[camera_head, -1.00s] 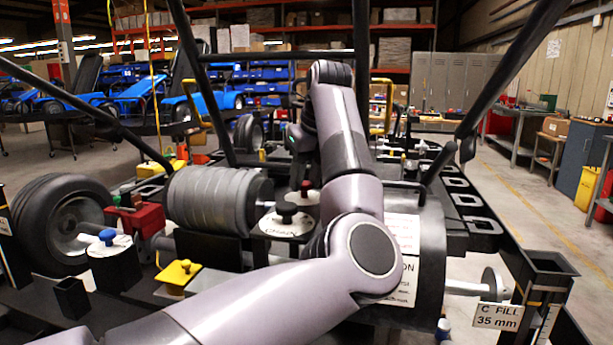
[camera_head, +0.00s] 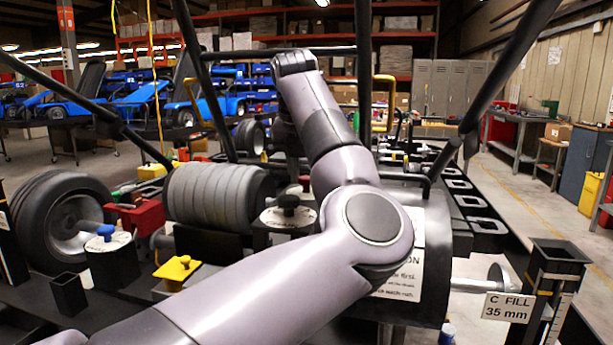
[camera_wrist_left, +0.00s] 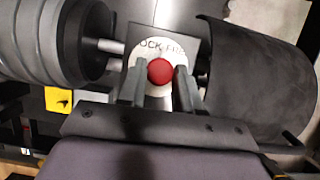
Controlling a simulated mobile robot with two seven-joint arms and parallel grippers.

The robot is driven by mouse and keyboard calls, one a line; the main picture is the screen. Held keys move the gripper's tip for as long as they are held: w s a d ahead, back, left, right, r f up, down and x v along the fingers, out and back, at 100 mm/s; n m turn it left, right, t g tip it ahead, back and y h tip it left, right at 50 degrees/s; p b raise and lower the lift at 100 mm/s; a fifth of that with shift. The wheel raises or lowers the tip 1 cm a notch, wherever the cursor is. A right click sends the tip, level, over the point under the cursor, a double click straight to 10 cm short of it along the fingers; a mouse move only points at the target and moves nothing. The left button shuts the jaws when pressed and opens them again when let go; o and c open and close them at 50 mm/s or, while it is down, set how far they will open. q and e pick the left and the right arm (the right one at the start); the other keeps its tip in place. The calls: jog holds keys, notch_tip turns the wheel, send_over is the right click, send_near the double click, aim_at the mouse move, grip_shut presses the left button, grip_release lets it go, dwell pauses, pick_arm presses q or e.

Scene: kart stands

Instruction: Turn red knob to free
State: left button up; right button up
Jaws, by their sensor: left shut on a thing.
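The red knob (camera_wrist_left: 160,71) is a round cap in the middle of a white dial plate (camera_wrist_left: 144,52), whose partly covered lettering includes "OCK". My left gripper (camera_wrist_left: 159,86) is shut on it, one finger on each side, in the left wrist view. In the head view a small bit of red (camera_head: 304,180) shows beside my left arm, behind a black knob (camera_head: 289,202) on another white plate. My left gripper's fingertips are hidden there by the arm. The knob's pointer, if it has one, cannot be made out. My right gripper is not in view.
A ribbed grey roller (camera_head: 215,193) lies left of the dial, and a dark curved drum (camera_wrist_left: 262,85) lies right of it. Black frame bars (camera_head: 363,75) rise around my arm.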

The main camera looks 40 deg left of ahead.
pick_arm(q)
jog(key=m+h+b, duration=0.1)
jog(key=m, duration=0.2)
jog(key=shift+a+m, duration=0.15)
jog(key=shift+m, duration=0.15)
jog(key=shift+a+r+m+t+h, duration=0.15)
jog(key=shift+m+h, duration=0.3)
jog(key=shift+m, duration=0.45)
jog(key=shift+d+f+m+t+h, duration=0.15)
jog(key=shift+m+h, duration=0.3)
jog(key=shift+m, duration=0.45)
jog(key=shift+a+r, duration=0.1)
jog(key=o, duration=1)
jog(key=shift+o, duration=0.2)
jog(key=shift+s, duration=0.1)
jog(key=v, duration=0.7)
